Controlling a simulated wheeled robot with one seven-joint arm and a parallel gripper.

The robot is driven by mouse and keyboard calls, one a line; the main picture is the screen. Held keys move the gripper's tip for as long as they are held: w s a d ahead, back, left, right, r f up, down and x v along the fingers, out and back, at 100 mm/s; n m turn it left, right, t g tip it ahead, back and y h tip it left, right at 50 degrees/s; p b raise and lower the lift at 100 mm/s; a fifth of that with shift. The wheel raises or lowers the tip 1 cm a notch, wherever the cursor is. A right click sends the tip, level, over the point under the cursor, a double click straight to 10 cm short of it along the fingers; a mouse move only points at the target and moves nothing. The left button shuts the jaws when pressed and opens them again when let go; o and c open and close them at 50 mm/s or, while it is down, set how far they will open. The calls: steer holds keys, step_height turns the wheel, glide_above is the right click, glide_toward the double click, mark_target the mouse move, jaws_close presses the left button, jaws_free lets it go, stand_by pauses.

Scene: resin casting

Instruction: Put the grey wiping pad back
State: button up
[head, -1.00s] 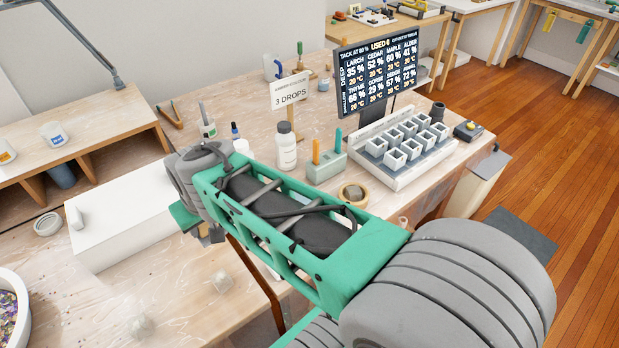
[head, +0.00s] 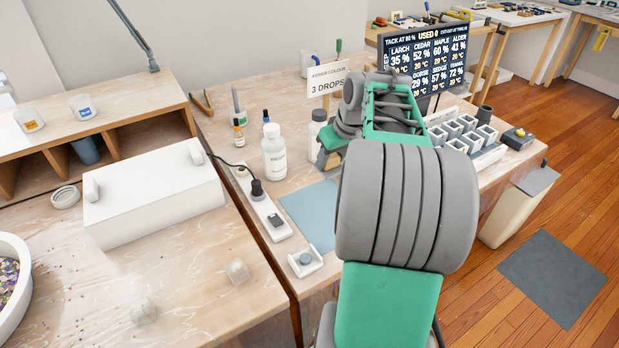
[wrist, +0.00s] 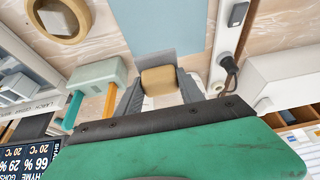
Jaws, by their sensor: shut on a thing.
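In the wrist view my gripper (wrist: 160,84) is shut on a tan block with a flat grey piece showing beyond it. I take this to be the grey wiping pad (wrist: 148,65). It is held over the bench beside the pale blue mat (wrist: 170,24); its height above the bench is unclear. In the head view my arm hides the fingertips and the pad. The mat (head: 308,208) lies left of my arm there. A small white holder with a round grey-blue piece (head: 305,260) sits at the front bench edge.
A green holder with orange and teal sticks (wrist: 98,72) and a wooden ring (wrist: 60,18) stand near my gripper. A white power strip (head: 258,203) with a plugged cable and white bottles (head: 273,152) stand left. The grid of small white cups (head: 468,133) is right.

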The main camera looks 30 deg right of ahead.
steer(key=w+f, duration=0.2)
steer(key=w, duration=0.1)
steer(key=w+f, duration=0.5)
steer(key=w, duration=0.1)
steer(key=shift+w+f, duration=0.15)
steer(key=shift+f, duration=0.2)
steer(key=f, duration=0.3)
steer(key=shift+w, duration=0.2)
steer(key=shift+f+b, duration=0.55)
steer(key=shift+f, duration=0.2)
steer(key=o, duration=1.2)
steer(key=shift+r, duration=0.15)
